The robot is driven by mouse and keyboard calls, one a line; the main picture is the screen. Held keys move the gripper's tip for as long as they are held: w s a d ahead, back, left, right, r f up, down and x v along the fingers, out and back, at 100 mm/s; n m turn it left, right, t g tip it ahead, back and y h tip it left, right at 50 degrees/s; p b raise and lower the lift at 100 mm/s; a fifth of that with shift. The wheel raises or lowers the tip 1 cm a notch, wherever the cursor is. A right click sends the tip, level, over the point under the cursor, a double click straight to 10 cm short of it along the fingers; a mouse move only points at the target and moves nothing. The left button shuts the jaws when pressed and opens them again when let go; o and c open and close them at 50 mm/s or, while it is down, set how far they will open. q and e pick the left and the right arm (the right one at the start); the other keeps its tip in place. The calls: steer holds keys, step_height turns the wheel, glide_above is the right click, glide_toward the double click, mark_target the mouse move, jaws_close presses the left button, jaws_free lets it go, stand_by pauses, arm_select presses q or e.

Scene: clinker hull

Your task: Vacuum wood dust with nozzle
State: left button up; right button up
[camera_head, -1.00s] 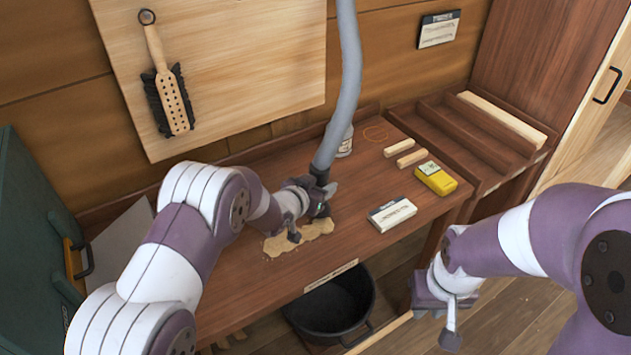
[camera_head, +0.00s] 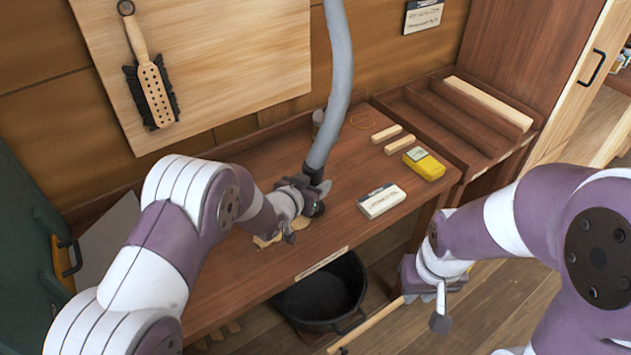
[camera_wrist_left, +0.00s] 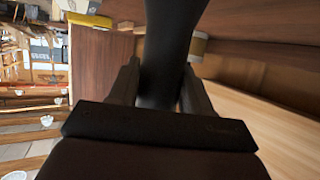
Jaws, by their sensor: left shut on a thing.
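The vacuum nozzle is the dark end of a grey hose (camera_head: 341,85) that hangs down from above the bench. My left gripper (camera_head: 312,197) is shut on the nozzle, low over the bench top. In the left wrist view the dark nozzle (camera_wrist_left: 165,75) stands between the two fingers. The pale wood dust (camera_head: 266,240) lies on the bench, mostly hidden behind my left gripper and forearm. I cannot tell whether the nozzle touches the bench. My right gripper (camera_head: 428,290) hangs in front of the bench, away from the dust; its fingers are not clear.
On the bench (camera_head: 225,300) lie a white box (camera_head: 381,201), a yellow device (camera_head: 424,164) and two small wood blocks (camera_head: 393,139). A black tub (camera_head: 322,292) stands below the front edge. A brush (camera_head: 152,85) hangs on the back board. A slotted rack (camera_head: 455,120) stands at right.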

arm_select(q)
steer(key=s+a+p, duration=0.3)
steer(key=s+a, duration=0.5)
steer(key=a, duration=0.4)
steer(key=shift+s+a, duration=0.15)
stand_by(1.0)
stand_by(0.4)
step_height(320, 180, up, 8)
steer(key=p, duration=0.7)
